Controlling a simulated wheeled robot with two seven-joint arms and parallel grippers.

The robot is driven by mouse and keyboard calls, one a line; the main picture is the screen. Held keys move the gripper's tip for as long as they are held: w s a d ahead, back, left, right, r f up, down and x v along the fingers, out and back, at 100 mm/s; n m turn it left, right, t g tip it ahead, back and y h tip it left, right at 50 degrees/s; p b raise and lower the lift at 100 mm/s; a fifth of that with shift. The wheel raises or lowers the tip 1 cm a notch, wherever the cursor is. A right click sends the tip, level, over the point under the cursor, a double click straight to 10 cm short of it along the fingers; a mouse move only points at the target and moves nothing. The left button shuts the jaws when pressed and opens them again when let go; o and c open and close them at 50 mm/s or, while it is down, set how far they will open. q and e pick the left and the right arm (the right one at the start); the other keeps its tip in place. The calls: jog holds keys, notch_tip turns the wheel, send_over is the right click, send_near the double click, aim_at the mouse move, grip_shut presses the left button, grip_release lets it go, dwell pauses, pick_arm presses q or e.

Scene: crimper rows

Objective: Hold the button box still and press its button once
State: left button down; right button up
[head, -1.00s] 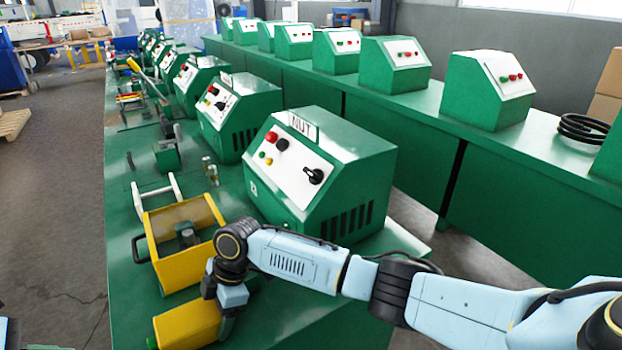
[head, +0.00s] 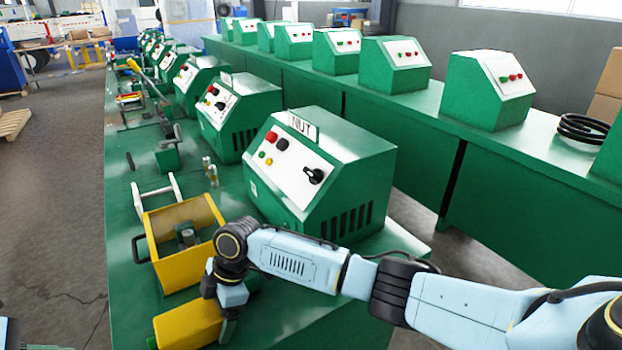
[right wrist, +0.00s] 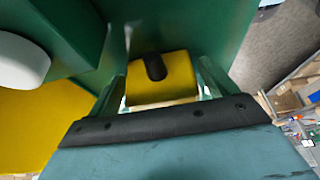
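The yellow box (head: 188,326), which I take as the button box, lies at the near left end of the green bench. My right gripper (head: 230,322) is down at its right part and hides some of it. In the right wrist view, the yellow box (right wrist: 172,88) sits between the two fingers of my right gripper (right wrist: 162,85), with a dark rounded feature on it. The fingers stand close along both its sides; whether they press on it I cannot tell. No button press can be made out. My left gripper cannot be made out in the head view.
An open yellow tray (head: 158,237) with a small dark part inside stands just behind the box. A green machine marked NUT (head: 362,165) stands to the right, close to my right arm. Tools and more machines line the green bench (head: 128,290).

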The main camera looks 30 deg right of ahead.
jog(key=shift+o, duration=0.6)
